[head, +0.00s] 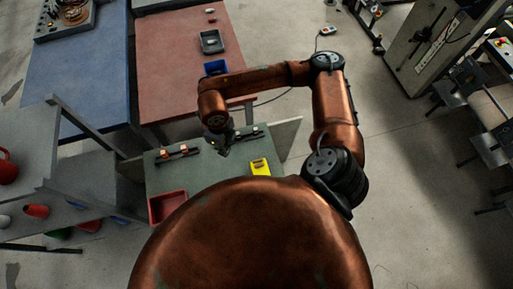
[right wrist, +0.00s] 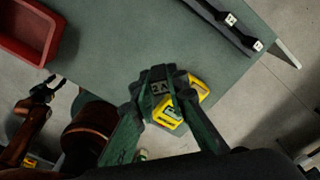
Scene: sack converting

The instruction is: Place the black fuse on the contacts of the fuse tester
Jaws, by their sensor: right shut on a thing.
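My right gripper (head: 224,150) is over the green table; in the right wrist view (right wrist: 158,84) its fingers are shut on a black fuse (right wrist: 158,88) with a pale lettered label. The yellow fuse tester (head: 260,167) lies on the table, right of the gripper in the head view. In the right wrist view the tester (right wrist: 195,88) shows behind the fuse and fingers, which hide part of it; its contacts cannot be made out. The gap between fuse and tester cannot be judged. My left gripper (right wrist: 48,88) shows small at the left of the right wrist view, its fingers apart and empty.
A red tray (head: 153,208) sits at the table's front left. An orange-marked rack (head: 163,157) and a dark rail (right wrist: 216,14) with white-tipped pieces stand along the back. A grey shelf (head: 75,175) is at left; a red table (head: 180,60) is behind.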

